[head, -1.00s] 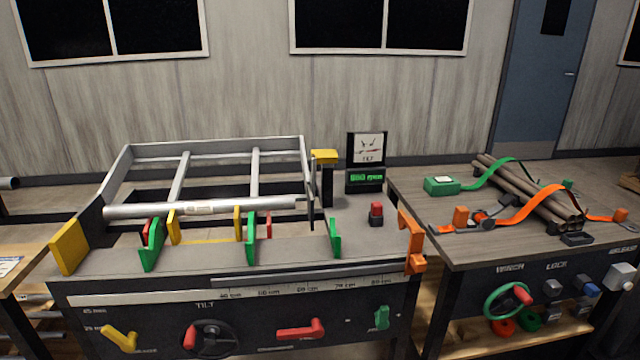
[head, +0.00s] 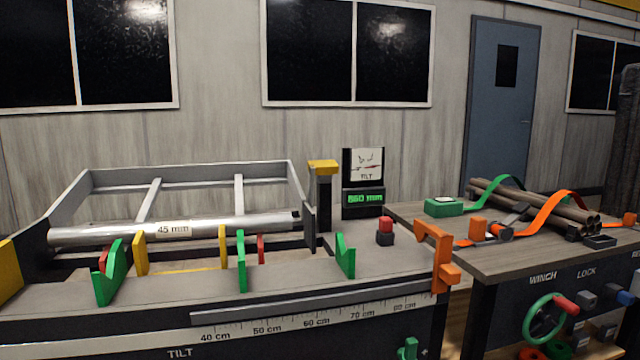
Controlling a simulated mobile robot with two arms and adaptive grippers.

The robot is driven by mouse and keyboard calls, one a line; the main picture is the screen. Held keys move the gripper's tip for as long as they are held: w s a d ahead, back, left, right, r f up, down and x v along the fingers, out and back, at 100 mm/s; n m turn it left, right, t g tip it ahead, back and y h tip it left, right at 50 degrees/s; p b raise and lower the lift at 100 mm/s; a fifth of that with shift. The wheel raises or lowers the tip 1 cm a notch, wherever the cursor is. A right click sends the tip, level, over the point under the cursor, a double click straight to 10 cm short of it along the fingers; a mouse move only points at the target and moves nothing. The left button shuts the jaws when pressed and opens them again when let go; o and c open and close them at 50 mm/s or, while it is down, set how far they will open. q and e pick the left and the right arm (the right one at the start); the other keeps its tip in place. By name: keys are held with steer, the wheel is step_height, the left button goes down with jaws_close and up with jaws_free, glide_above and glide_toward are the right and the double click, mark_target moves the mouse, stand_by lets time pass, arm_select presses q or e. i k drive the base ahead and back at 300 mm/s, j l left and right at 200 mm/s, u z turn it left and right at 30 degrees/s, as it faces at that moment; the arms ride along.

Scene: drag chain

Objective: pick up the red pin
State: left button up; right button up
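A small red piece (head: 386,224) stands on a black block on the bench top, right of the display post; it may be the red pin, but I cannot tell for sure. Two other small red pieces show among the coloured guides: one behind the left green bracket (head: 108,273) and one right of the middle green bracket (head: 261,248). Neither of my grippers is in view.
A silver pipe (head: 110,233) labelled 45 mm lies along the frame. An orange clamp (head: 438,258) stands at the bench's right end. A yellow-topped post (head: 324,195) and TILT gauge (head: 363,164) rise behind. The right table (head: 520,257) carries strapped pipes.

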mark_target(385, 223)
steer(key=i+l+u, duration=0.15)
steer(key=l, duration=0.5)
steer(key=i+l+u, duration=0.2)
steer(key=l, duration=0.4)
steer(key=l+u, duration=0.15)
steer(key=l, duration=0.5)
